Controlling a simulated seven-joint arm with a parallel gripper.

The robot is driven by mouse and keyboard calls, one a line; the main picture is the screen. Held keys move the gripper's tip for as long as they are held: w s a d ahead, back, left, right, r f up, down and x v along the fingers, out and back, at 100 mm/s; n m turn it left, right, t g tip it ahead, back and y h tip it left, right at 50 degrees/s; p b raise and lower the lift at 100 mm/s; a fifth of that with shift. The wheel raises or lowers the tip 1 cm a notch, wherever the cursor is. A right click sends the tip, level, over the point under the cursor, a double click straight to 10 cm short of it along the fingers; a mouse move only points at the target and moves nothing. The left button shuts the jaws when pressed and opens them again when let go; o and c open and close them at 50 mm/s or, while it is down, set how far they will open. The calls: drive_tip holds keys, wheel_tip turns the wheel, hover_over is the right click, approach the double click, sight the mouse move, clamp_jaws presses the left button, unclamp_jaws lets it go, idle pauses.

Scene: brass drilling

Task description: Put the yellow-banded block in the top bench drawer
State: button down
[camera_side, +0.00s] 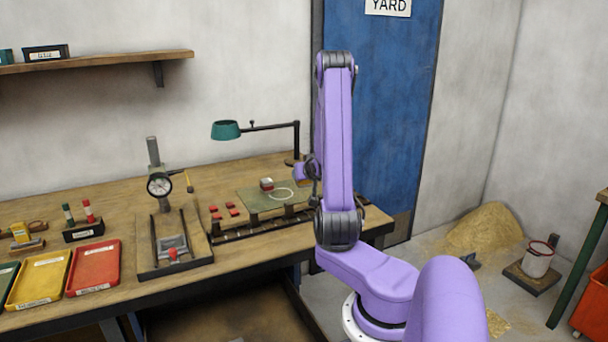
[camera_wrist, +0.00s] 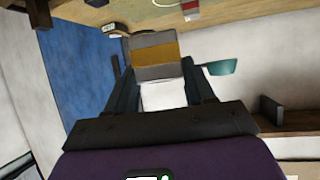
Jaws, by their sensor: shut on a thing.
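The yellow-banded block (camera_wrist: 155,55) is grey with a broad yellow-orange band. In the wrist view it sits between the two fingers of my gripper (camera_wrist: 158,62), which is shut on it. In the side view my gripper (camera_side: 304,175) is above the right part of the bench, mostly hidden behind my arm, so the held block is hard to make out. A brown board-like surface (camera_side: 220,318) shows below the bench front.
The bench (camera_side: 120,200) carries a dial gauge stand (camera_side: 158,187), yellow (camera_side: 40,282) and red trays (camera_side: 94,267), and a green plate (camera_side: 262,202) with a small red-and-grey block (camera_side: 266,184) and white ring (camera_side: 284,194). A teal lamp (camera_side: 226,130) overhangs the back.

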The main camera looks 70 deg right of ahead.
drive_tip(key=shift+s+a+r, duration=0.3)
drive_tip(key=shift+s+a, duration=0.1)
drive_tip(key=shift+a, duration=0.05)
